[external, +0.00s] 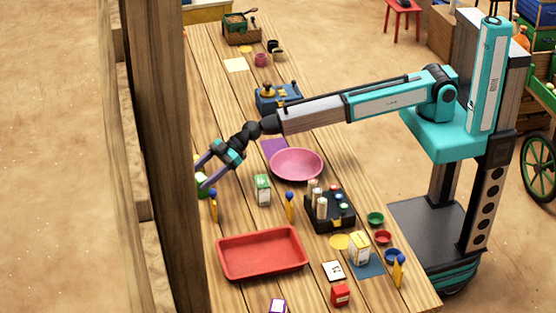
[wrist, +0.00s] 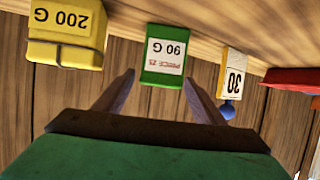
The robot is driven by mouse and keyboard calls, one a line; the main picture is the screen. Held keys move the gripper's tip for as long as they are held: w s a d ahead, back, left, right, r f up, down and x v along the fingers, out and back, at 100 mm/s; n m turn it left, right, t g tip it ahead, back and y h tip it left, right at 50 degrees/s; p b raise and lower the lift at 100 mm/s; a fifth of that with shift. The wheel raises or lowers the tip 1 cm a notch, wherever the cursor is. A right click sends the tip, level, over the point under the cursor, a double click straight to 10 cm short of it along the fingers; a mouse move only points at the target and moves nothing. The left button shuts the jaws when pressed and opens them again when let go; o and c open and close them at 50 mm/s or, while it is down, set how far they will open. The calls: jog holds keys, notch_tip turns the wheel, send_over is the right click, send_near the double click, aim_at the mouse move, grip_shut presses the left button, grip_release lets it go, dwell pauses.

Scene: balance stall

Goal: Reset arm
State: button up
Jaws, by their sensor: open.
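My arm reaches left across the wooden table, and my gripper (external: 202,175) is at the table's left side, beside the wooden post. In the wrist view my gripper (wrist: 159,82) is open, with two fingers apart. A green box (wrist: 163,57) labelled 90 G stands just ahead, in line with the gap between the fingertips. It also shows in the external view, partly hidden by my fingers, as a green box (external: 202,188). I see no finger clearly touching it. Nothing else appears to be between the fingers.
A yellow 200 G block (wrist: 66,32) stands left of the green box in the wrist view; a marker labelled 30 (wrist: 233,72) stands right. A pink bowl (external: 297,163), green-and-white carton (external: 263,190), red tray (external: 262,271) and black rack (external: 343,222) crowd the table nearby.

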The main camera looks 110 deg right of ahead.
aim_at(199, 177)
jog(key=shift+s, duration=0.15)
dwell(0.3)
jog(key=shift+b+v, duration=1.1)
jog(key=shift+v, duration=2.9)
jog(key=shift+p+x, duration=1.6)
jog(key=shift+x, duration=4.05)
jog(key=shift+w+a+f, duration=0.2)
jog(key=shift+w, duration=0.3)
jog(key=shift+f+b, duration=0.2)
jog(key=shift+b, duration=0.1)
jog(key=shift+r+p, duration=0.35)
jog(key=shift+p, duration=0.05)
jog(key=shift+s+r+b, duration=0.1)
jog(key=shift+r+b, duration=0.55)
jog(key=shift+r, duration=0.9)
